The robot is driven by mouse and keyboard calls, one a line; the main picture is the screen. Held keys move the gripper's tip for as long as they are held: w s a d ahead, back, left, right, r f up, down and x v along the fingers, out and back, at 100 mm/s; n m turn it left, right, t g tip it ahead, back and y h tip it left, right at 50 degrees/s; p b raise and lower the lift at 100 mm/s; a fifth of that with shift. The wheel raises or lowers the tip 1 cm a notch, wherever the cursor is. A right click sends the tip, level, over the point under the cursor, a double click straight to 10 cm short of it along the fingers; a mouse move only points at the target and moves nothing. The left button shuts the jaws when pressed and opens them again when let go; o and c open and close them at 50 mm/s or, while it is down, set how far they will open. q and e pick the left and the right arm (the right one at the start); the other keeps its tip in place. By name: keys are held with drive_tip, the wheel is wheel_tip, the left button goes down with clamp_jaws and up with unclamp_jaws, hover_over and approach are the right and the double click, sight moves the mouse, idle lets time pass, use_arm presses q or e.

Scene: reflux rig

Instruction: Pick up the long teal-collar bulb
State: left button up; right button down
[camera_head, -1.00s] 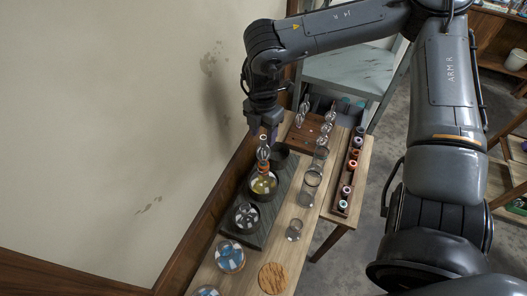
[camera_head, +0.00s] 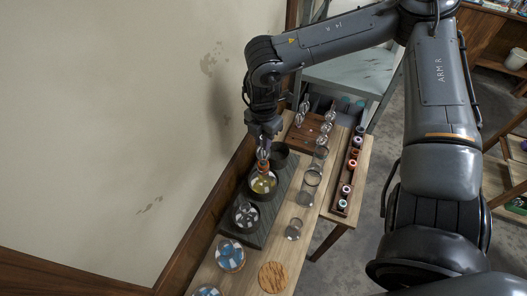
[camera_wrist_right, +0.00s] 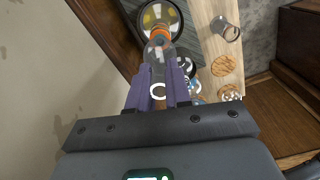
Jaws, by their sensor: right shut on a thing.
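My right gripper (camera_head: 263,146) is shut on the upper part of a clear glass bulb (camera_wrist_right: 159,62). An orange collar (camera_head: 263,166) shows at the bulb's lower end, also seen in the right wrist view (camera_wrist_right: 159,36). The bulb stands above a round flask with yellow liquid (camera_head: 263,183) and appears still seated in its neck. Clear glass bulbs (camera_head: 326,128) stand on a brown wooden rack (camera_head: 299,138); their collar colours are too small to tell, and I cannot pick out a teal collar. My left gripper is not in view.
The flask sits on a dark stand (camera_head: 261,232) beside a second flask (camera_head: 246,215). Glass beakers (camera_head: 308,191) and a cork mat (camera_head: 273,277) are on the bench. A rack of coloured rings (camera_head: 345,190) lies to the right. The wall is close on the left.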

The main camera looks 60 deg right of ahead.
idle(0.4)
wheel_tip(320, 180, up, 28)
drive_tip(key=p, duration=0.1)
idle(0.4)
drive_tip(key=shift+f, duration=0.1)
